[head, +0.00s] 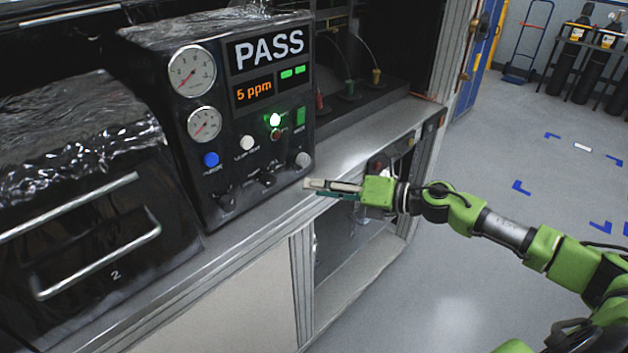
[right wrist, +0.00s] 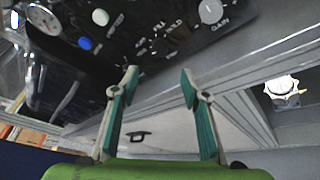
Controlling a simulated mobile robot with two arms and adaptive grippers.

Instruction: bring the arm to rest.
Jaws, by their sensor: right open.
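My right gripper (head: 333,188) is at the end of the green arm (head: 490,225) that comes in from the right in the head view. It is in front of the bench edge, below and to the right of the control panel. In the right wrist view its two teal-padded fingers (right wrist: 155,90) are spread apart with nothing between them. The test unit (head: 245,120) shows PASS and 5 ppm on its display, with a green lamp (head: 275,120) lit. My left gripper is not in view.
The grey bench edge (head: 260,212) runs close by the gripper. A black drawer unit (head: 90,210) with metal handles stands at the left. An open bay (head: 350,265) lies under the bench. The floor at right is clear up to gas cylinders (head: 570,60) and a hand truck (head: 527,45).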

